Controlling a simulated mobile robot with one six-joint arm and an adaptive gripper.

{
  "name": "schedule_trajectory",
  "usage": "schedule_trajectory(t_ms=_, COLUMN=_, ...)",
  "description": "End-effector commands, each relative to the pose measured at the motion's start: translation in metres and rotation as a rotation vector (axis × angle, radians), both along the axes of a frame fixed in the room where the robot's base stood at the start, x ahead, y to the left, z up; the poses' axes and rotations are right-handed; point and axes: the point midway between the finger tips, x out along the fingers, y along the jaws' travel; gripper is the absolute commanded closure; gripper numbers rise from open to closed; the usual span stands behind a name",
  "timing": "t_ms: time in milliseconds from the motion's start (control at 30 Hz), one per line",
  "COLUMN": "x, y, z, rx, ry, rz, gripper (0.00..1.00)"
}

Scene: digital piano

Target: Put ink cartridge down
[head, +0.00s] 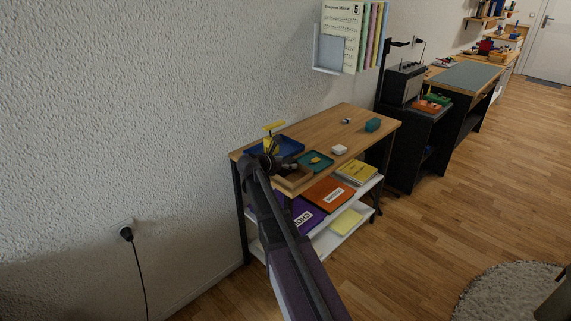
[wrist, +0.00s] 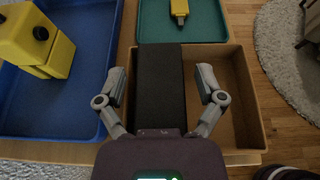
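A long black block, seemingly the ink cartridge (wrist: 159,85), lies between my fingers in the wooden tray (wrist: 249,97). My gripper (wrist: 162,88) is open, with one finger on each side of the block and a visible gap on both sides. The block's near end is hidden by the gripper body. In the head view my gripper (head: 268,161) is over the left end of the wooden table, by the wooden tray (head: 294,180); the black block cannot be made out there.
A blue tray (wrist: 75,118) with a yellow device (wrist: 36,45) is to the left. A teal tray (wrist: 213,27) with a small yellow item (wrist: 180,10) is beyond. A white item (head: 339,150) and a teal box (head: 373,125) stand on the table (head: 345,118), with bare wood around them.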

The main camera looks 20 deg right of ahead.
Motion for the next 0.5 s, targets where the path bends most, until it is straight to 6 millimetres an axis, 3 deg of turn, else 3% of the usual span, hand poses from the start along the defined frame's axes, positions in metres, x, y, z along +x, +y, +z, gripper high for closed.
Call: schedule_trajectory(t_ms=500, x=-0.001, y=0.0025, z=0.0042, rx=0.0, ry=0.0, rz=0.001, gripper=0.1)
